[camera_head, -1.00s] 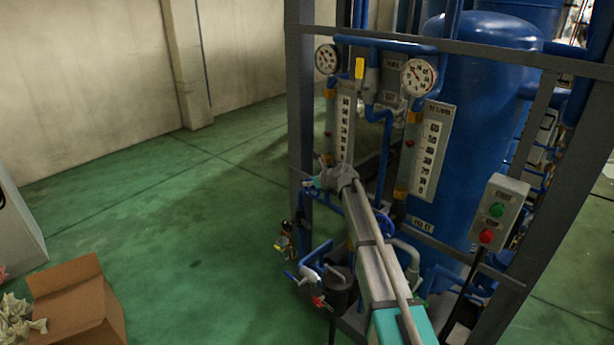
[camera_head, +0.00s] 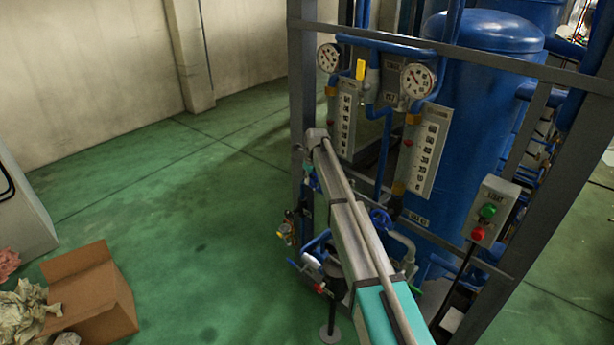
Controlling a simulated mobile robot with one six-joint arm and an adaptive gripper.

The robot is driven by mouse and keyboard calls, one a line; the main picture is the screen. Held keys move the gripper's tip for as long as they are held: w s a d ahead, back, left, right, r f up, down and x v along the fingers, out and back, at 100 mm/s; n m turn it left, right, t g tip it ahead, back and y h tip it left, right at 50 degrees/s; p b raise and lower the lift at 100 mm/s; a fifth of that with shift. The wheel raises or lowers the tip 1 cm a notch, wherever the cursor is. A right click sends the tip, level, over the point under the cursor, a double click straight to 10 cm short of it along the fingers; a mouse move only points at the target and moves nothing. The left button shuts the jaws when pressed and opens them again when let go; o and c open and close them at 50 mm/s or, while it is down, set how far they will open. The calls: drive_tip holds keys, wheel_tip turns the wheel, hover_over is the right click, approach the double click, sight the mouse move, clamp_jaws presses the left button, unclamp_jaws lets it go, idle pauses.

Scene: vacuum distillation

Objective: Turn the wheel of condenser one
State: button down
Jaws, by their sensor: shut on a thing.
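My arm reaches in from the bottom right to the blue pipe rig. My gripper (camera_head: 300,160) is at the arm's far end, by the rig's left front post, and only a small dark part of it shows. It is shut on a small blue wheel (camera_head: 309,176), which is mostly hidden by the arm and post. The contact between fingers and wheel cannot be seen clearly. A second blue handwheel (camera_head: 381,220) shows just right of my arm, apart from the gripper. Two scaled level panels (camera_head: 345,118) (camera_head: 427,150) stand behind, under round gauges (camera_head: 329,57) (camera_head: 418,79).
The grey frame post (camera_head: 301,75) and crossbar (camera_head: 470,60) enclose the rig. A blue tank (camera_head: 485,130) stands behind. A button box (camera_head: 492,212) is at right. An open cardboard box (camera_head: 95,295) lies at lower left. The green floor (camera_head: 190,215) is clear between.

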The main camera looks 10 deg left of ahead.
drive_tip(key=shift+w+f+g+h, duration=0.2)
drive_tip(key=shift+g+h, duration=0.3)
drive_tip(key=shift+h, duration=0.3)
drive_tip(key=c, duration=0.7)
unclamp_jaws()
drive_tip(key=shift+s, duration=0.1)
drive_tip(key=shift+a, duration=0.1)
